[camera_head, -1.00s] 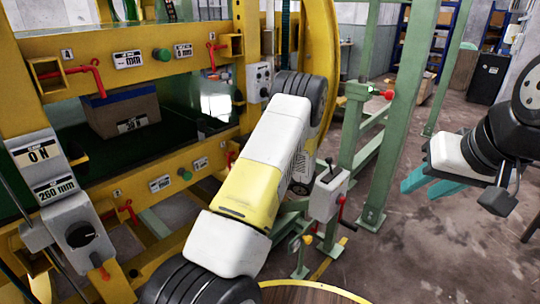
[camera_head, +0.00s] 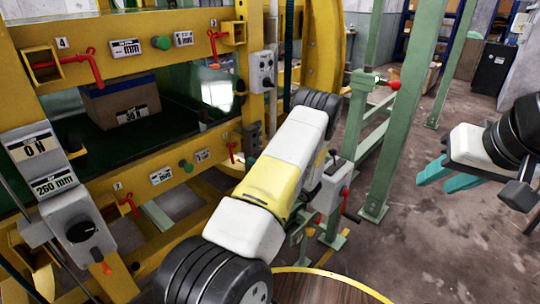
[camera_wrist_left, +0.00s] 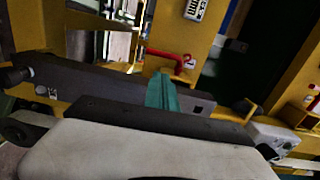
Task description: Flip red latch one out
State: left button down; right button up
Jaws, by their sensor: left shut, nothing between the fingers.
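My left gripper is hidden behind my left arm in the head view. In the left wrist view its teal fingers (camera_wrist_left: 162,92) are together and empty.
A control box with a dial (camera_head: 80,233) stands at front left. Green posts (camera_head: 405,110) stand right of my left arm.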

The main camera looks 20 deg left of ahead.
pick_arm(q)
jog(key=x, duration=0.7)
jog(key=shift+s+a, duration=0.35)
jog(key=shift+s, duration=0.5)
jog(key=shift+s+a, duration=0.35)
jog(key=shift+s, duration=0.55)
jog(key=shift+f, duration=0.1)
